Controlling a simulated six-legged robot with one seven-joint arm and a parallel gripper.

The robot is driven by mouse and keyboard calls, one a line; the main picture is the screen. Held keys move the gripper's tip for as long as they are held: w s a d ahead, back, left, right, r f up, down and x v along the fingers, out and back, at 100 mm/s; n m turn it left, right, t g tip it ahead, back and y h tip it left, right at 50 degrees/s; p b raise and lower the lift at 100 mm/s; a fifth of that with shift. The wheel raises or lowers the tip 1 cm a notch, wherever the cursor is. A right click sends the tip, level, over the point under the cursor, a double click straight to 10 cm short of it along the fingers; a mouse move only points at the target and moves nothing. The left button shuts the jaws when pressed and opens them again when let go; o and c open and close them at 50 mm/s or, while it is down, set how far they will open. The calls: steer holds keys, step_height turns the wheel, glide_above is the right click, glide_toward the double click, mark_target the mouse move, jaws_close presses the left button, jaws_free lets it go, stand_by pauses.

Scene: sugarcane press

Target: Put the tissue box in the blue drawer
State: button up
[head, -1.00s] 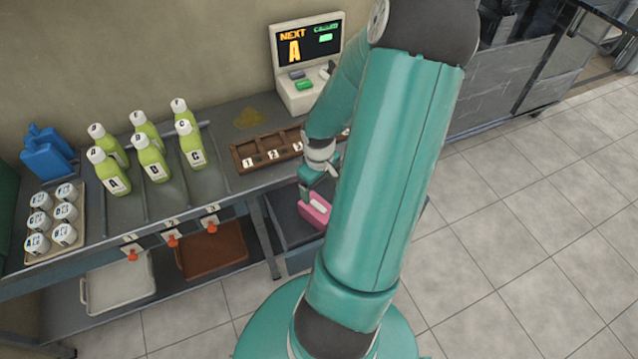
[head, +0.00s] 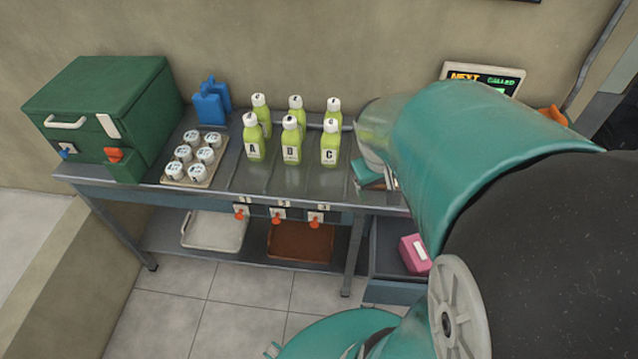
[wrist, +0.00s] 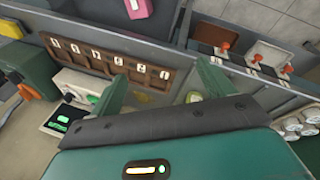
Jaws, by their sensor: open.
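The pink tissue box (head: 413,254), with a pale patch on it, sits in the open drawer under the table's right part. The drawer's grey-blue front (head: 392,292) shows, but my arm hides its right part. My gripper (wrist: 160,78) is open, its two green fingers apart with nothing between them. It is above the tabletop, right of the bottles, up and away from the tissue box. In the head view my arm covers most of the right side.
Several green bottles (head: 290,142) and a tray of white cups (head: 196,162) stand on the table. A green cabinet (head: 105,105) is at the left. The numbered rack (wrist: 110,62) and screen terminal (wrist: 62,118) lie near my gripper. Two trays are on the lower shelf.

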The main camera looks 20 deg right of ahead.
steer(key=s+a+r+t+y, duration=0.1)
steer(key=s+a+r+t, duration=0.1)
steer(key=a+r, duration=0.4)
steer(key=s+a+r+n+t+y, duration=0.1)
steer(key=a+r, duration=0.4)
steer(key=a, duration=0.5)
steer(key=shift+s+a+r+t+y, duration=0.35)
steer(key=shift+s+t+y, duration=0.25)
steer(key=shift+s+t, duration=0.15)
steer(key=c, duration=1)
steer(key=shift+d, duration=0.2)
